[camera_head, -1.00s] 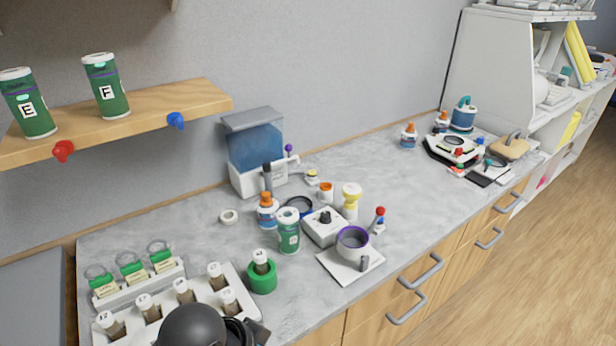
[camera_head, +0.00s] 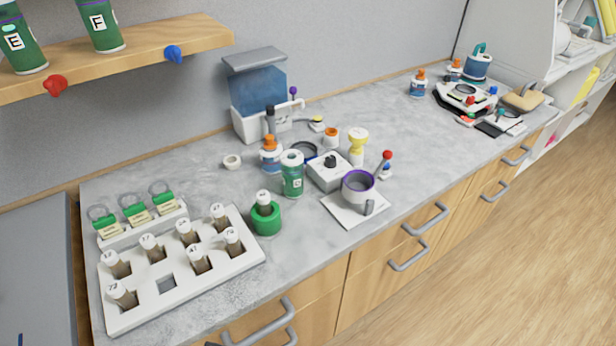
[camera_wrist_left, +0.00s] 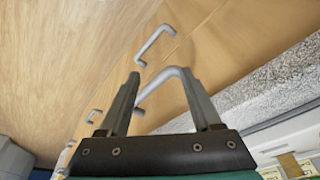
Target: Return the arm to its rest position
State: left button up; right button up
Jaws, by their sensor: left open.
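My left gripper (camera_wrist_left: 160,82) shows in the left wrist view with its two fingers apart and nothing between them but a drawer handle farther off. It hangs in front of the wooden drawer fronts (camera_wrist_left: 200,35), beside the counter's edge. In the head view no gripper is clearly visible; only a small dark bit shows at the bottom edge. My right gripper is in neither view.
The white rack (camera_head: 190,285) with several vials stands at the counter's front left. Drawer handles (camera_head: 262,322) stick out below the counter. Bare wooden floor (camera_head: 510,270) lies to the right.

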pick_arm(q)
jog(key=s+f+g+b, duration=0.1)
jog(key=s+f+b, duration=0.2)
jog(key=f, duration=0.9)
jog(key=s+f+b, duration=0.3)
jog(key=s+f, duration=0.1)
jog(key=f, duration=0.7)
jog(key=s+a+f+g+b, duration=0.1)
jog(key=s+a+f+b, duration=0.2)
jog(key=s+f, duration=0.8)
jog(key=shift+s+f+b, duration=0.15)
jog(key=shift+f+b, duration=0.4)
jog(key=shift+f, duration=0.3)
